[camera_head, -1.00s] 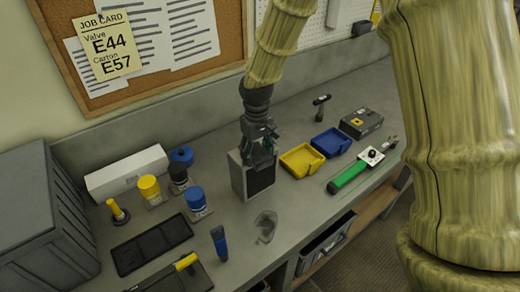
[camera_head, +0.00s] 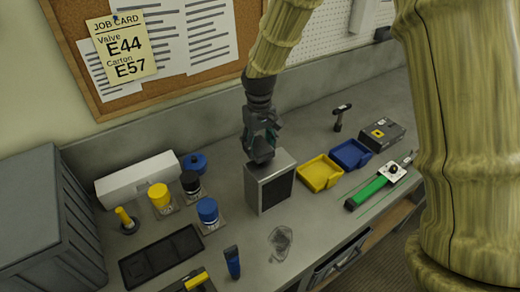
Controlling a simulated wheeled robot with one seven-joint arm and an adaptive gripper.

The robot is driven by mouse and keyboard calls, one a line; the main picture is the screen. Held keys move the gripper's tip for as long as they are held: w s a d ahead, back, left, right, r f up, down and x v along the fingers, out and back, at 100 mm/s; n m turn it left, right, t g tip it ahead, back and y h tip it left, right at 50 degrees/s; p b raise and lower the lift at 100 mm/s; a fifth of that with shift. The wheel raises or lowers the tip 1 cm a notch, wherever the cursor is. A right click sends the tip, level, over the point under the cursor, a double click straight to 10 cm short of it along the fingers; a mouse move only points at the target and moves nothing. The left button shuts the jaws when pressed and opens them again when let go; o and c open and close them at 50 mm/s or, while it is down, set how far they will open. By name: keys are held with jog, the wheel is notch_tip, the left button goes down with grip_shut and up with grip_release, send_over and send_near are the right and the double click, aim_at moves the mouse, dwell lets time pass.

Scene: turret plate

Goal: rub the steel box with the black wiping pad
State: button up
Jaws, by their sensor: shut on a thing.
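The steel box (camera_head: 253,188) stands upright on the grey bench, left of the yellow tray. It has light steel edges and a dark front face. My gripper (camera_head: 262,148) points down at the top of the box, near its back left part. It is shut on the black wiping pad (camera_head: 263,159), a small dark piece mostly hidden by the fingers. The pad seems to be at the top face, but I cannot tell whether it touches.
A yellow tray (camera_head: 320,173) and a blue tray (camera_head: 351,154) stand close right of the box. A clear crumpled-looking patch (camera_head: 280,242) lies in front.

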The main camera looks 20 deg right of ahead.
aim_at(259, 146)
jog(key=shift+s+r, duration=0.2)
jog(key=shift+r, duration=0.3)
jog(key=shift+s+r, duration=0.2)
jog(key=shift+r, duration=0.3)
jog(key=shift+w+r, duration=0.3)
jog(key=shift+r, duration=0.65)
jog(key=shift+s+r, duration=0.25)
jog(key=shift+r, duration=0.85)
jog(key=shift+w+f, duration=0.1)
jog(key=shift+w, duration=0.05)
